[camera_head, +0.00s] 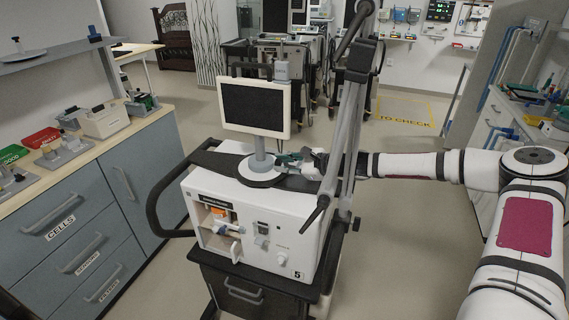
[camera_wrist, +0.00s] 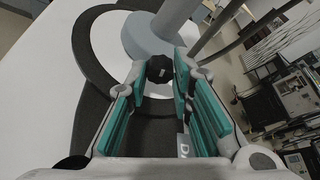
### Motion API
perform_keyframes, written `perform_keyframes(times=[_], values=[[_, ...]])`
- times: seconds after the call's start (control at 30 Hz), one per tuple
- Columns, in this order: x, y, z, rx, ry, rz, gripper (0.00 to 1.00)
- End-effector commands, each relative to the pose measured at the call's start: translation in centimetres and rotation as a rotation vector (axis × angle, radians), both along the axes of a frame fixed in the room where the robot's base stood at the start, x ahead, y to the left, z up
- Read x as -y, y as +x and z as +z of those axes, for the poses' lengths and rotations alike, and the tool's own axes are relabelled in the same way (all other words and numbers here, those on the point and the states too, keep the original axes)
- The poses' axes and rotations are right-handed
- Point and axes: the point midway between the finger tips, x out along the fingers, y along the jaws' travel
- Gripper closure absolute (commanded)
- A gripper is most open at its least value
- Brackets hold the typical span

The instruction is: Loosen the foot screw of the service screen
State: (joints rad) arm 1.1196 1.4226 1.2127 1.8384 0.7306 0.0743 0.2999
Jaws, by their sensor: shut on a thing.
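The service screen (camera_head: 253,107) is a dark panel in a cream frame. It stands upright on a grey pole and a round foot (camera_head: 262,178) on top of the white ventilator numbered 5 (camera_head: 255,222). My gripper (camera_head: 291,160) is at the right side of the pole, just above the foot. In the wrist view, the foot screw (camera_wrist: 159,68) is a black knob beside the grey base of the pole (camera_wrist: 147,35). The teal-padded fingers of my gripper (camera_wrist: 160,80) are shut on the knob, one on each side. In the head view the knob is hidden by the gripper.
A jointed grey support arm (camera_head: 343,140) rises close to my gripper on the right of the ventilator. A black handle rail (camera_head: 155,205) curves around its left. A blue-fronted counter (camera_head: 95,215) stands left. More ventilators (camera_head: 285,60) stand behind; the floor between is clear.

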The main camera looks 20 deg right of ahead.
Motion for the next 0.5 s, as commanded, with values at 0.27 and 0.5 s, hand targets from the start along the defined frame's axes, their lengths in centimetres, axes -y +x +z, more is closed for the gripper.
perform_keyframes(times=[0.27,0.5], values=[[-0.05,-0.03,0.0,-0.001,0.001,0.001,0.58],[0.14,-0.14,0.07,-0.001,0.001,0.0,0.58]])
